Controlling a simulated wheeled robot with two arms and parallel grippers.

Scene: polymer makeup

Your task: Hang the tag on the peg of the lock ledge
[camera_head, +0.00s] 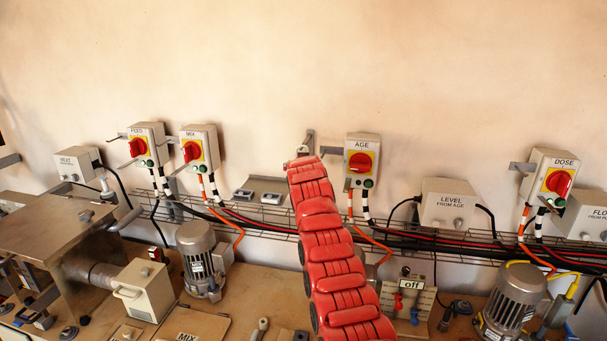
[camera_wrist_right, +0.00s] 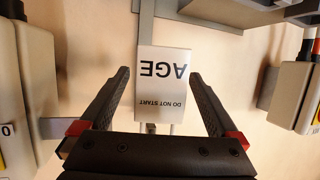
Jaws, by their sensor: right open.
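The white tag (camera_wrist_right: 165,97), lettered "AGE" and "DO NOT START", appears upside down in the right wrist view. My right gripper (camera_wrist_right: 159,76) is open, with one dark finger on each side of the tag and a gap to both. A thin rod shows at the tag's lower edge in that view; whether it bears the tag is unclear. In the head view my red arm hides the tag and the gripper. The AGE switch box (camera_head: 362,160) is right of my arm's end, with a grey ledge (camera_head: 331,150) on its left side. My left gripper is out of view.
The MIX switch box (camera_head: 199,149) and FEED box (camera_head: 147,144) are on the wall to the left, the DOSE box (camera_head: 549,176) to the right. A wire cable tray (camera_head: 270,219) runs below them. Motors and equipment crowd the bench. The upper wall is clear.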

